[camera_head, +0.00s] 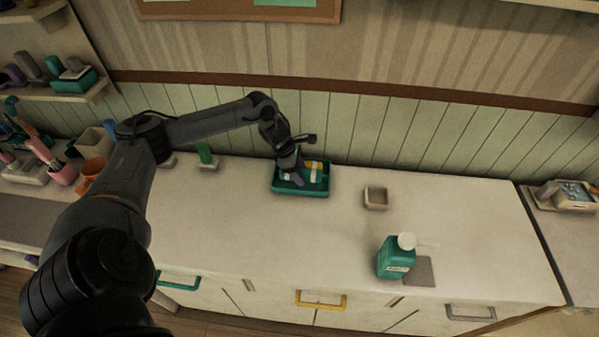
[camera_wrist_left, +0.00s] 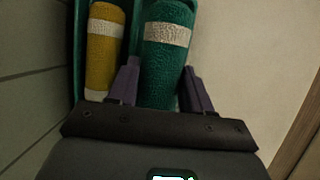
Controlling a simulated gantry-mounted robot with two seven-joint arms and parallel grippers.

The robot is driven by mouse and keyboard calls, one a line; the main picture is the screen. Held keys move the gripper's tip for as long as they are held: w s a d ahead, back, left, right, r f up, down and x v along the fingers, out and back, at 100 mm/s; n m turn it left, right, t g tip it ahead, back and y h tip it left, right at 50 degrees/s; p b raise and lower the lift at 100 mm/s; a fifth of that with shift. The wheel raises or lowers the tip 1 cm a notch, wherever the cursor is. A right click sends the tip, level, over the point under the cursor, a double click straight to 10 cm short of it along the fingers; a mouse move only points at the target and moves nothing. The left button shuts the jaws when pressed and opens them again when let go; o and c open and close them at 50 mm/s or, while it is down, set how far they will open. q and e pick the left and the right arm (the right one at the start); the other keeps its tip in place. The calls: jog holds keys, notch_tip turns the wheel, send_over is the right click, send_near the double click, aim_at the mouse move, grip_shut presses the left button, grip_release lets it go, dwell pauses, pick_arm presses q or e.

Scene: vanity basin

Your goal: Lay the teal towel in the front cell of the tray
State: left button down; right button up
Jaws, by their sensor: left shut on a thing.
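The teal tray (camera_head: 302,192) sits toward the back of the white counter. My left gripper (camera_head: 298,172) reaches down into it from above. In the left wrist view, the rolled teal towel (camera_wrist_left: 166,62) with a pale band lies between the two purple fingers of my left gripper (camera_wrist_left: 161,75), which is shut on it. A rolled yellow towel (camera_wrist_left: 101,48) with a pale band lies beside it, to the left in that view. The teal towel looks low at the front cell; its contact with the tray floor is hidden. My right gripper is not in view.
A small beige square dish (camera_head: 376,198) stands right of the tray. A teal bottle with a white cap (camera_head: 393,258) stands at the front right, beside a grey mat (camera_head: 420,271). A green item (camera_head: 206,155) stands left of the tray. The counter's middle front is clear.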

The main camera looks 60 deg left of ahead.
pick_arm(q)
jog(key=shift+f, duration=0.25)
dwell(0.4)
jog(key=shift+c, duration=2)
grip_release()
jog(key=shift+r, duration=0.1)
jog(key=shift+s+a+r+b, duration=0.15)
jog(key=shift+r+b, duration=0.1)
jog(key=shift+b, duration=0.05)
jog(key=b+v, duration=0.1)
jog(key=v, duration=0.9)
